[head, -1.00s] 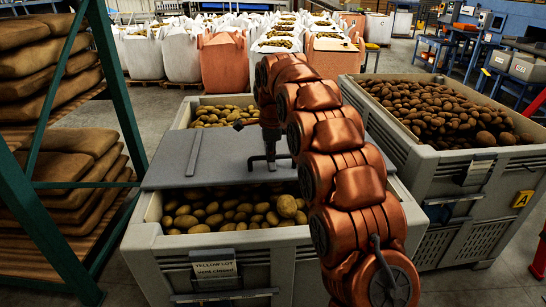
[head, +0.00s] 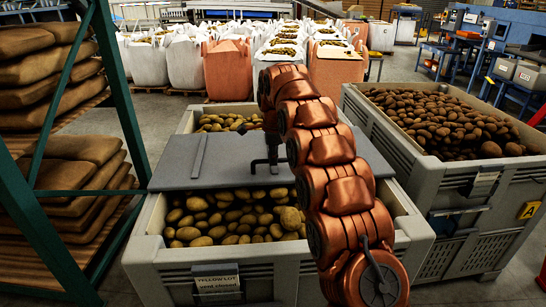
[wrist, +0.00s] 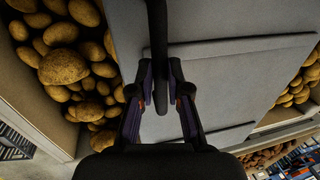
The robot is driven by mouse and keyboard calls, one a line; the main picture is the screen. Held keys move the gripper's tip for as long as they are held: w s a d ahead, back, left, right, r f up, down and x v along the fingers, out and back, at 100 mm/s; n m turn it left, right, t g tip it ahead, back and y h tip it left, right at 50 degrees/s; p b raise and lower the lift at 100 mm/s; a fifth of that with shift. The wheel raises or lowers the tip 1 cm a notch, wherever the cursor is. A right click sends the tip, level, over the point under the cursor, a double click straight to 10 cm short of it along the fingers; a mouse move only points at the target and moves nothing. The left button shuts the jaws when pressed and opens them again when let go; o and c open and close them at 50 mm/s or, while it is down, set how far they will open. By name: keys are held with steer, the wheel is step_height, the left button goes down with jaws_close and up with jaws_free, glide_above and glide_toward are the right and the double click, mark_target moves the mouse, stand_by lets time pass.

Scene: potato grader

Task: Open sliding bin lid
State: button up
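The bin lid (head: 225,165) is a flat grey panel lying across the middle of the grey potato bin (head: 140,255). Potatoes show in openings in front of it (head: 225,215) and behind it. A dark handle (head: 252,163) stands on the lid, and in the wrist view it shows as a dark bar (wrist: 157,45). My gripper (wrist: 162,90) has one finger on each side of this bar and looks shut on it. In the head view my copper arm hides most of the gripper.
A second bin (head: 365,105) full of potatoes stands close on the right. A green-framed rack (head: 125,95) with brown sacks stands on the left. Large white and orange bags (head: 185,62) stand behind. Blue workbenches (head: 430,55) are at the back right.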

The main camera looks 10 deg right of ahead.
steer(key=o, duration=0.5)
steer(key=shift+c, duration=0.2)
step_height(320, 180, up, 7)
steer(key=s, duration=0.1)
steer(key=shift+s+r, duration=0.2)
steer(key=shift+s, duration=0.05)
stand_by(0.4)
